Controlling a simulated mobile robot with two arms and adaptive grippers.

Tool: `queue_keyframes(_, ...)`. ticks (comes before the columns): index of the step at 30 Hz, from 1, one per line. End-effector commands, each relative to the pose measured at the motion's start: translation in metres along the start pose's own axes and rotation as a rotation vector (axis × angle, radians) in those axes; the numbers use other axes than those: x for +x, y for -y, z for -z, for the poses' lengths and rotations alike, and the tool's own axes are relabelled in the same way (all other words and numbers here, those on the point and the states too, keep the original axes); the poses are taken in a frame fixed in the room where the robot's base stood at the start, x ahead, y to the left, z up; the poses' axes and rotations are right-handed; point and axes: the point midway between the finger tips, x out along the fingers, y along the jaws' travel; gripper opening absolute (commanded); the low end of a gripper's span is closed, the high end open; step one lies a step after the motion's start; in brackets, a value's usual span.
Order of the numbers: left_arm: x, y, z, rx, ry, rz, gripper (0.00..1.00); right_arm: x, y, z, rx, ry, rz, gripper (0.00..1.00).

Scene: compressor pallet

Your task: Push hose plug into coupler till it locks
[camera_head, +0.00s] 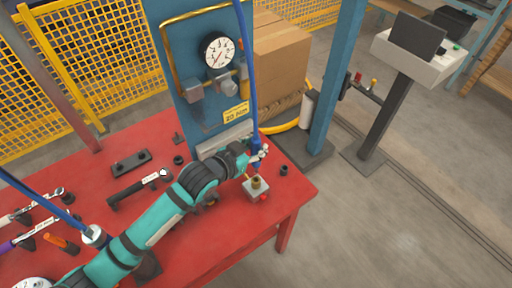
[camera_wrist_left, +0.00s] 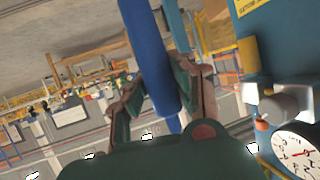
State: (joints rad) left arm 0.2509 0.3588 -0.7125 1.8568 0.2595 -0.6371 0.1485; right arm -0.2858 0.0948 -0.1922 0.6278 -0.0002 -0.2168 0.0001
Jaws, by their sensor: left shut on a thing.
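My left gripper (camera_head: 258,153) is shut on the blue hose (camera_head: 253,105), which hangs down from above past the blue panel. In the left wrist view the hose (camera_wrist_left: 147,45) runs between the two fingers of the gripper (camera_wrist_left: 158,85). The brass coupler (camera_head: 256,182) stands upright on a small grey block with a red button, near the right corner of the red table. The gripper is just above the coupler, and a gap shows between them. The hose plug cannot be made out clearly at the fingers. My right gripper is not in view.
The blue panel with a pressure gauge (camera_head: 217,51) and valve fittings stands behind the red table (camera_head: 230,243). A black-handled tool (camera_head: 140,187) and a dark block (camera_head: 131,162) lie left of my arm. A small black cap (camera_head: 284,170) is right of the coupler.

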Motion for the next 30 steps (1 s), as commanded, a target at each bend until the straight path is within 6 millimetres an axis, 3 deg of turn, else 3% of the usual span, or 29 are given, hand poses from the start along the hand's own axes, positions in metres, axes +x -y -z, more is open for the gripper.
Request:
queue_keyframes(6, -0.001, -0.001, 0.004, -0.007, 0.002, 0.030, 0.00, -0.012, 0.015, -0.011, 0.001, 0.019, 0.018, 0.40)
queue_keyframes(11, 0.007, -0.001, -0.015, -0.004, 0.004, 0.032, 0.00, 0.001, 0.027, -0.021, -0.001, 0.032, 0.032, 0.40)
queue_keyframes(19, 0.016, -0.002, -0.036, -0.003, 0.003, 0.031, 0.00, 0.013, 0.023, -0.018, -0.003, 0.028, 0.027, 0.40)
queue_keyframes(30, 0.017, -0.002, -0.038, -0.003, 0.002, 0.031, 0.00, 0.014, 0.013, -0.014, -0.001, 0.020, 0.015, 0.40)
